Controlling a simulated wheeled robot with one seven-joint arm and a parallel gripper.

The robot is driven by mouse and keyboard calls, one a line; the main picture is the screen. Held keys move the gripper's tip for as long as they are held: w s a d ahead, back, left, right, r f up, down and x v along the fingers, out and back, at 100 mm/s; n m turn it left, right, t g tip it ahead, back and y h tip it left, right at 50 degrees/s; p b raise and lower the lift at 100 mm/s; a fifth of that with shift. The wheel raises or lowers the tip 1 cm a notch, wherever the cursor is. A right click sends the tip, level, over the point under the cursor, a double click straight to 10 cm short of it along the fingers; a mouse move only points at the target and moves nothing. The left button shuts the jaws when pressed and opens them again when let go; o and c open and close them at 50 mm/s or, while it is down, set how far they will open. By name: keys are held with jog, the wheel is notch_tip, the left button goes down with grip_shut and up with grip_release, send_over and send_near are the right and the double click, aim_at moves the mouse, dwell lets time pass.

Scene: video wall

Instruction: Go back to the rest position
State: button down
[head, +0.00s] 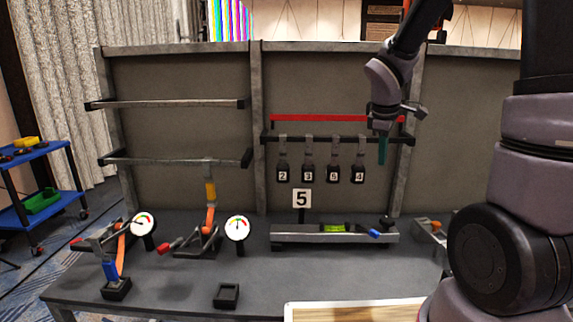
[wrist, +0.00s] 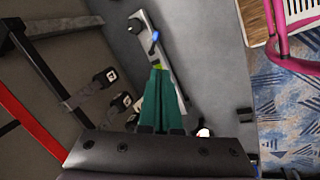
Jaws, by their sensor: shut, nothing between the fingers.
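My gripper (head: 382,150) has green fingers and hangs in front of the right end of the hanging rail, pointing down. In the wrist view the green fingers (wrist: 160,80) are together with nothing between them. Several dark tags numbered 2, 3, 5 or 6, and 4 hang from the rail (head: 330,139), to the left of my gripper; the third number is hard to read. A level bar (head: 290,236) with a green vial and a blue-tipped lever (head: 374,233) lies on the bench below. It also shows in the wrist view (wrist: 175,75).
A sign marked 5 (head: 301,198) stands behind the bar. Two gauges (head: 237,228) and orange-handled clamps (head: 209,215) stand at the left. A small black tray (head: 227,295) sits at the front. A blue cart (head: 40,190) is far left. The bench between tray and bar is clear.

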jog(key=s+a+r+m+t+y, duration=0.1)
jog(key=s+r+m+t+y, duration=0.2)
jog(key=s+r+m, duration=1.2)
jog(key=s+r+t, duration=0.1)
jog(key=s, duration=0.2)
jog(key=shift+a+y, duration=0.4)
jog(key=shift+r, duration=0.1)
